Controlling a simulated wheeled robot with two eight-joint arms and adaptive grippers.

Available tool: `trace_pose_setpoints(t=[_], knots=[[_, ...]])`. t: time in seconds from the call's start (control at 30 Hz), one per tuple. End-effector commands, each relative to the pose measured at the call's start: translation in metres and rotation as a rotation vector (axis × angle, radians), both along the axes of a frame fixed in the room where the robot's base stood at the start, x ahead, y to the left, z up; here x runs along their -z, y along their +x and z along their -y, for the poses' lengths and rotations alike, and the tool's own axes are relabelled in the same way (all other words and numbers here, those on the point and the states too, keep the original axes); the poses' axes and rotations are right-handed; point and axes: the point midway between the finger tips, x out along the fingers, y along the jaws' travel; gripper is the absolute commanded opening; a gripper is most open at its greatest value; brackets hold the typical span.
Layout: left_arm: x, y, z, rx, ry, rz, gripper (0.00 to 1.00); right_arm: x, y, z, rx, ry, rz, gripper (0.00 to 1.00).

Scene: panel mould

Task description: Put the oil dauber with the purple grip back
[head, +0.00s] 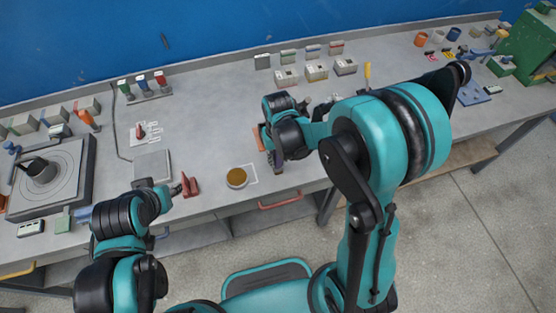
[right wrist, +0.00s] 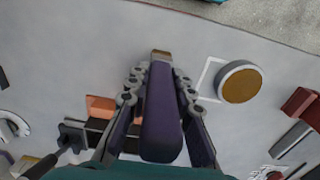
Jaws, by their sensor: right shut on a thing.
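The oil dauber's purple grip (right wrist: 162,115) fills the middle of the right wrist view, lengthwise between the fingers of my right gripper (right wrist: 160,95). The gripper is shut on it. A short brown end (right wrist: 160,56) shows past the fingertips. In the head view my right gripper (head: 272,160) is over the front part of the bench, and the dauber is mostly hidden by it. A round dish of amber oil (head: 236,177) stands to its left; it also shows in the right wrist view (right wrist: 240,82). My left gripper (head: 178,189) is beside a red block (head: 190,186); its jaws are unclear.
An orange block (right wrist: 100,103) lies close to the right gripper on the bench (head: 215,140). A turntable (head: 70,165) with a dark pot stands at the left. Small boxes (head: 316,72) line the back. Bare bench lies behind the oil dish.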

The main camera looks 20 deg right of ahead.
Motion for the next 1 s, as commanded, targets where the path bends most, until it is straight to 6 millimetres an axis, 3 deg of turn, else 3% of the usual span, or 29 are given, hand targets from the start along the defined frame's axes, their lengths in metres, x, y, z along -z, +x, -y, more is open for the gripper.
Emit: trace_pose_setpoints(t=[0.33, 0.37, 0.43, 0.8, 1.0], knots=[[0.004, 0.000, 0.000, 0.000, 0.000, 0.000, 0.39, 0.004, 0.000, 0.000, 0.000, 0.000, 0.000, 0.00], [0.004, 0.000, 0.000, 0.000, 0.000, 0.000, 0.39, 0.004, 0.000, 0.000, 0.000, 0.000, 0.000, 0.24], [0.003, 0.000, 0.000, 0.000, 0.000, 0.000, 0.39, 0.003, 0.000, 0.000, 0.000, 0.000, 0.000, 0.42], [-0.001, 0.000, 0.000, 0.000, 0.000, 0.000, 0.39, -0.001, 0.000, 0.000, 0.000, 0.000, 0.000, 0.42], [-0.012, 0.000, 0.000, 0.000, 0.000, 0.000, 0.39, -0.033, -0.001, 0.000, 0.000, 0.000, 0.000, 0.42]])
